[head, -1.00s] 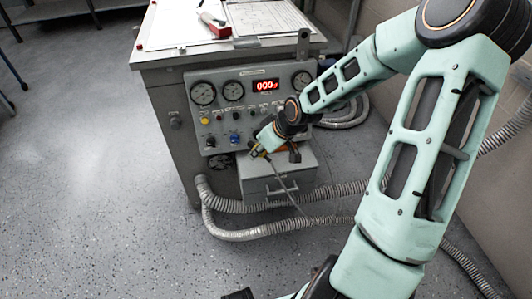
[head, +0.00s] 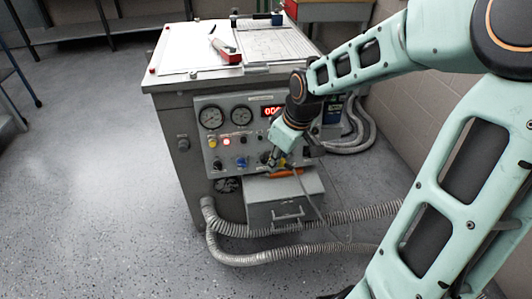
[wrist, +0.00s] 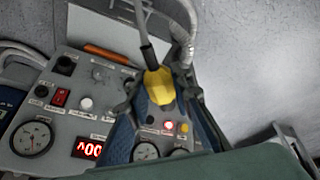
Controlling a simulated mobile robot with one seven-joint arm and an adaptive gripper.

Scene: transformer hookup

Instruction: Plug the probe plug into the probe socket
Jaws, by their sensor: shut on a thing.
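My gripper (head: 279,158) is in front of the lower right part of the grey control panel (head: 205,160). In the wrist view, my gripper (wrist: 160,98) is shut on a yellow probe plug (wrist: 158,84). A grey cable (wrist: 143,35) runs from the plug toward the top of that view. In the head view the plug is small and mostly hidden by my gripper. The panel also fills the left of the wrist view (wrist: 78,127). I cannot make out which fitting is the probe socket; my fingers and the plug cover part of the panel.
A grey drawer box (head: 285,208) juts out below the panel, with an orange-handled tool (head: 287,173) on top. Ribbed hoses (head: 270,256) loop around the cabinet's base. Papers and a red-and-white tool (head: 226,50) lie on the cabinet top. The floor at left is clear.

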